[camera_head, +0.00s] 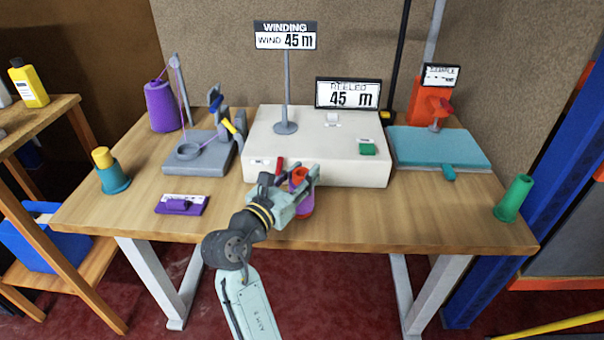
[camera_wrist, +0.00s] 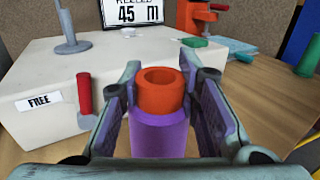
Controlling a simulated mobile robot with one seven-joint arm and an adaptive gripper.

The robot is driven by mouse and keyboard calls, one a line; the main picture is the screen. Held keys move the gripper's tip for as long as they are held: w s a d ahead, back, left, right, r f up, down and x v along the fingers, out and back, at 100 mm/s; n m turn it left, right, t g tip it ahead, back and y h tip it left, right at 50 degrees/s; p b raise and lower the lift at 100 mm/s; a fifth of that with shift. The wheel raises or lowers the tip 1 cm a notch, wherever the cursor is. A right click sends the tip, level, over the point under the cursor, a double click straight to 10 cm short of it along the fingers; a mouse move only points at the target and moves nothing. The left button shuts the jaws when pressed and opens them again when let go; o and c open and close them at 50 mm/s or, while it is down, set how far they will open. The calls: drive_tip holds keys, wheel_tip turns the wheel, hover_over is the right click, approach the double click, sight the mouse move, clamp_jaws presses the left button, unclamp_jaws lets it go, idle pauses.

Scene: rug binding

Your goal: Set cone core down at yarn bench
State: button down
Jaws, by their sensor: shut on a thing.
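The cone core is orange at the top (camera_wrist: 160,88), with purple yarn (camera_wrist: 158,135) wound below it. It stands upright between the fingers of my gripper (camera_head: 295,182), which is shut on it. In the head view its purple lower part (camera_head: 305,204) shows beneath the fingers, over the front middle of the wooden yarn bench (camera_head: 400,222). I cannot tell whether its base touches the bench. In the wrist view the fingers flank the cone on both sides.
Close behind the cone stands a white winding machine (camera_head: 340,165) with a red handle (camera_wrist: 84,92). At left are a yellow-topped teal cone (camera_head: 113,178) and a purple tag (camera_head: 182,204). A green cone (camera_head: 514,198) stands at the right edge. Bench front right is clear.

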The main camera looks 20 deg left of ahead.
drive_tip(key=c, duration=1.2)
unclamp_jaws()
drive_tip(key=shift+f, duration=0.1)
